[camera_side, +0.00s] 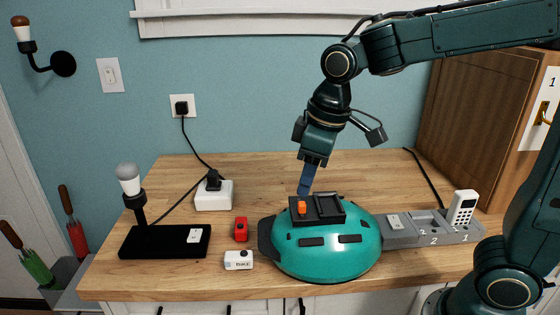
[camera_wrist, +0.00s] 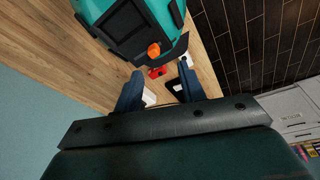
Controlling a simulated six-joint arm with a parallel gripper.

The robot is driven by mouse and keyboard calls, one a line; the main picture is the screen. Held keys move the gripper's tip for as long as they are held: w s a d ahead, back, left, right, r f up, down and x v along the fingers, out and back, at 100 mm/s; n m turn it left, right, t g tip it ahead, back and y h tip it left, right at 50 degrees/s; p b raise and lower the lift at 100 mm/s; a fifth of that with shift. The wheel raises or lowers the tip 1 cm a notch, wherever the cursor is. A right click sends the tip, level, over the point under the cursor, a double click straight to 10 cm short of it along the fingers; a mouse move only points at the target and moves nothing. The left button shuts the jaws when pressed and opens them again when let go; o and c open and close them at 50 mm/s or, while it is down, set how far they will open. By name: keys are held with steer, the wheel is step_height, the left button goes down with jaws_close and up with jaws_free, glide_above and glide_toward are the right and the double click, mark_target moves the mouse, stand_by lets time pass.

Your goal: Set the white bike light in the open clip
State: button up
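The white bike light (camera_side: 239,260) appears to be the small white block with dark markings on the table, left of the teal helmet (camera_side: 325,248). A black clip mount (camera_side: 330,207) sits on top of the helmet, with an orange piece (camera_side: 302,207) at its left part. The mount's right part looks empty. My gripper (camera_side: 305,190) points down just behind the mount, its fingers overlapping in the side view. In the wrist view my gripper (camera_wrist: 159,88) has its fingers apart with nothing held. The helmet (camera_wrist: 125,25) and orange piece (camera_wrist: 153,50) show ahead of them.
A red block (camera_side: 241,229) lies behind the white light. A white plug box (camera_side: 213,195) and black lamp base (camera_side: 165,242) stand left. A grey tray (camera_side: 400,237) with a white handset (camera_side: 462,208) is right of the helmet. The table's back middle is clear.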

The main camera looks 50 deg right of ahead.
steer(key=w+a+f+n+g, duration=0.1)
steer(key=w+a+f+n, duration=0.1)
steer(key=w+a+f, duration=0.3)
steer(key=n+g, duration=0.2)
glide_above(238, 255)
steer(key=shift+h, duration=0.3)
step_height(238, 255, down, 6)
steer(key=shift+w+r, duration=0.1)
steer(key=shift+r, duration=0.1)
steer(key=shift+f, duration=0.2)
steer(key=shift+f, duration=3.8)
steer(key=c, duration=0.6)
